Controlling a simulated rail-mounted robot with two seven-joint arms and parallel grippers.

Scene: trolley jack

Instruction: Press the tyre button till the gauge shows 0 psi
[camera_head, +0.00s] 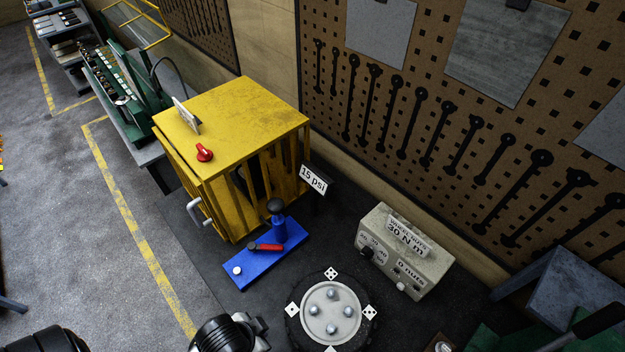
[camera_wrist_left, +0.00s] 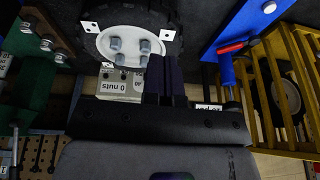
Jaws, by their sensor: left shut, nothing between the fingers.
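A sign reading 15 psi (camera_head: 313,179) stands at the right side of the yellow cage (camera_head: 240,105). A red knob or button (camera_head: 204,152) is on the cage top, beside an upright plate (camera_head: 187,114) seen nearly edge-on. I cannot tell for sure which control is the tyre button. A dark round thing inside the cage (camera_wrist_left: 285,95) shows behind its bars in the left wrist view. My left gripper (camera_wrist_left: 165,65) is shut and empty, pointing toward the wheel hub area, apart from the cage. My right gripper is not in view.
A blue jack (camera_head: 265,262) with a red lever and white button stands before the cage. A wheel (camera_head: 330,312) with several nuts lies near the front. A grey box (camera_head: 405,250) reads 30 N m and 0 nuts. A pegboard wall (camera_head: 430,100) stands behind.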

